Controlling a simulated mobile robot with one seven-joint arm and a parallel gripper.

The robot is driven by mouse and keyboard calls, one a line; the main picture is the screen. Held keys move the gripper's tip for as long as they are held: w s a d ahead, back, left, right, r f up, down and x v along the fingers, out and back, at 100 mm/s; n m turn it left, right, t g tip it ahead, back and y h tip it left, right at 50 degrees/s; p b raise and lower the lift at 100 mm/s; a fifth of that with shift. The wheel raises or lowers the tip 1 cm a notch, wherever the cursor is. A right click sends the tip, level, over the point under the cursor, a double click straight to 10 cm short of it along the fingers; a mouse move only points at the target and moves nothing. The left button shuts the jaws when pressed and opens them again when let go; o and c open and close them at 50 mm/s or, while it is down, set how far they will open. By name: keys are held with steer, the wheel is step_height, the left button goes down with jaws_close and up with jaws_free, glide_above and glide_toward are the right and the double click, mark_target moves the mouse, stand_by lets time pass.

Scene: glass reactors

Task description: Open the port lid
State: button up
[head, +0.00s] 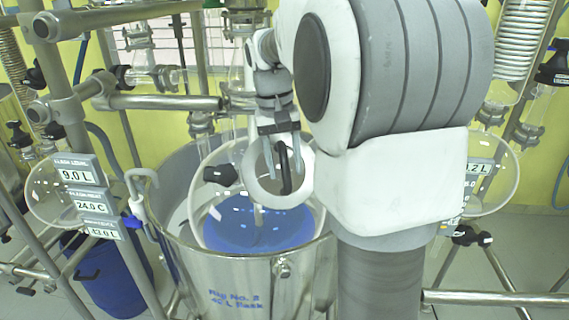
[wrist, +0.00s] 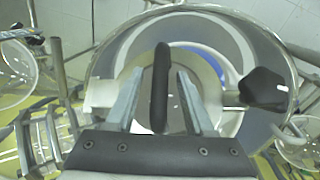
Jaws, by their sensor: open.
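The port lid (head: 262,188) is a pale round cover with a black bar handle (head: 286,178), on the glass flask at mid-picture in the head view. In the wrist view the handle (wrist: 160,90) stands upright in the picture, with the pale lid (wrist: 207,85) behind it. My gripper (head: 281,158) is open in front of the lid. In the wrist view its two fingers (wrist: 158,78) lie on either side of the handle, with a visible gap at each side. Whether the lid is fully seated cannot be told; my arm hides part of the flask.
A black knob (head: 220,174) juts out beside the lid; it also shows in the wrist view (wrist: 263,90). The flask holds blue liquid (head: 250,230) inside a steel vessel (head: 225,275). Metal pipes (head: 165,102) and label plates (head: 85,187) stand at left.

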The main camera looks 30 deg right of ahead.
jaws_close()
stand_by(1.4)
